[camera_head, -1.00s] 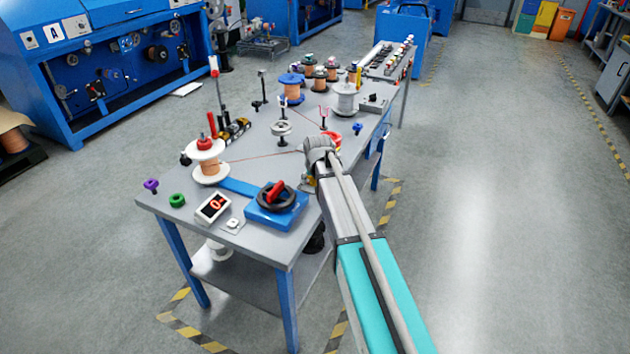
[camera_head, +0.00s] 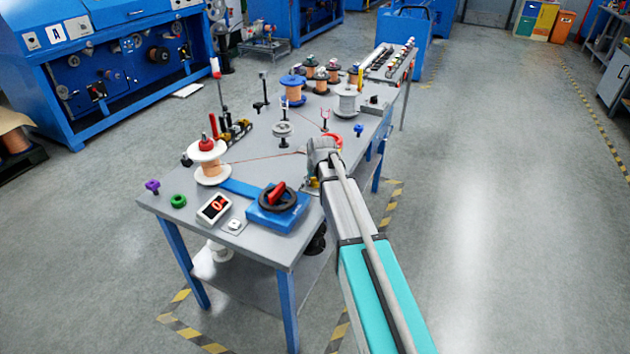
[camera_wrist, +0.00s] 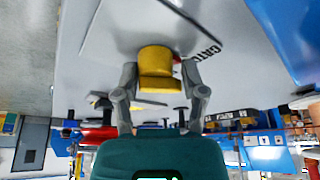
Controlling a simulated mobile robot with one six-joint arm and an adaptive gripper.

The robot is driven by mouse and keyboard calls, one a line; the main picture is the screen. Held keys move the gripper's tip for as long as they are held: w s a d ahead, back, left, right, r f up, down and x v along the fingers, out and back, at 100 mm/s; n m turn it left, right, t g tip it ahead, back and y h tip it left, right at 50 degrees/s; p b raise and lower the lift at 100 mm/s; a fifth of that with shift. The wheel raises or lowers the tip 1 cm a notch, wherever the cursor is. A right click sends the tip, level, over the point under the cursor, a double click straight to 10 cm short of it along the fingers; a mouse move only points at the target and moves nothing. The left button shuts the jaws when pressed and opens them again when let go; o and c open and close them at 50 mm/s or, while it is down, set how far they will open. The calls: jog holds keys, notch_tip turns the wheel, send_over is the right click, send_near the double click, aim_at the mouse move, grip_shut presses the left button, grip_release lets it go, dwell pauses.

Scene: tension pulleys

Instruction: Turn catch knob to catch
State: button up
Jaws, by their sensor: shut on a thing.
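The catch knob (camera_wrist: 156,68) is a yellow knob in the middle of the wrist view, standing on a grey plate. Dark lettering (camera_wrist: 209,50), partly hidden and reading like "CATCH", is beside it on the right. My gripper (camera_wrist: 160,72) has a finger on either side of the knob and is shut on it. In the head view only a small bit of yellow (camera_head: 313,183) shows beside my wrist, at the table's right edge; my arm hides the rest of the knob and the fingers.
The grey table (camera_head: 240,258) carries a blue unit with a black wheel and red handle (camera_head: 276,197), a small red-digit display (camera_head: 214,208), a copper-wire spool (camera_head: 208,163) and a grey pulley (camera_head: 282,130). A thin wire crosses the tabletop. The floor right of the table is clear.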

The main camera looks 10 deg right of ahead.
jog(key=shift+s+d+n, duration=0.1)
jog(key=shift+d+n, duration=0.25)
jog(key=shift+n, duration=0.15)
jog(key=o, duration=1)
jog(key=shift+f, duration=0.15)
jog(key=shift+a, duration=0.1)
jog(key=shift+r, duration=0.25)
